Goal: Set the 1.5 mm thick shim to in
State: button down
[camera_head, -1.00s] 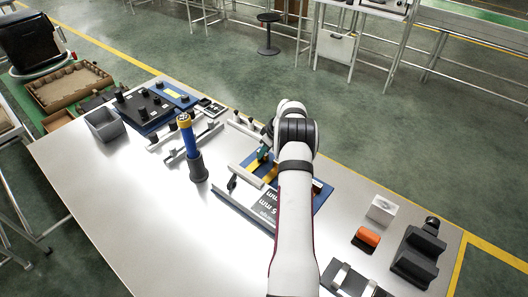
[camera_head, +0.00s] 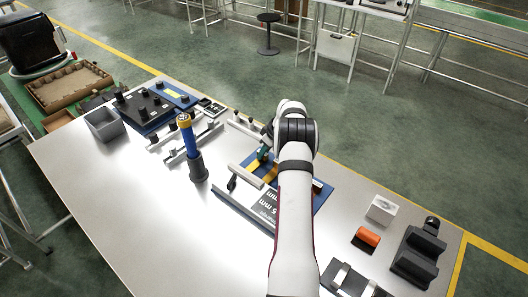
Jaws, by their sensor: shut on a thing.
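A blue fixture plate (camera_head: 318,198) lies on the table under my arm. A dark panel with white lettering that includes "5 mm" (camera_head: 268,206) is at its near side, partly covered by my arm. A pale bar with a black end (camera_head: 246,175) and a yellow-brown part (camera_head: 266,171) are on the fixture. My gripper (camera_head: 263,153) is at the far left of the fixture, mostly hidden by my wrist. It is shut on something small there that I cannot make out. I cannot single out the 1.5 mm shim.
A blue-and-black upright tool (camera_head: 188,145) stands left of the fixture, with metal rails behind it. A grey bin (camera_head: 104,125) and a blue-black board (camera_head: 147,110) are farther left. A white block (camera_head: 381,209), an orange piece (camera_head: 367,238) and a black holder (camera_head: 418,252) are right. The front left table is clear.

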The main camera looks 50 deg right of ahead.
jog(key=shift+a, duration=2.6)
jog(key=c, duration=0.8)
grip_release()
jog(key=shift+o, duration=0.2)
jog(key=shift+d, duration=0.1)
jog(key=shift+r, duration=0.15)
jog(key=v, duration=1.5)
jog(key=shift+s+r, duration=0.2)
jog(key=shift+s, duration=0.05)
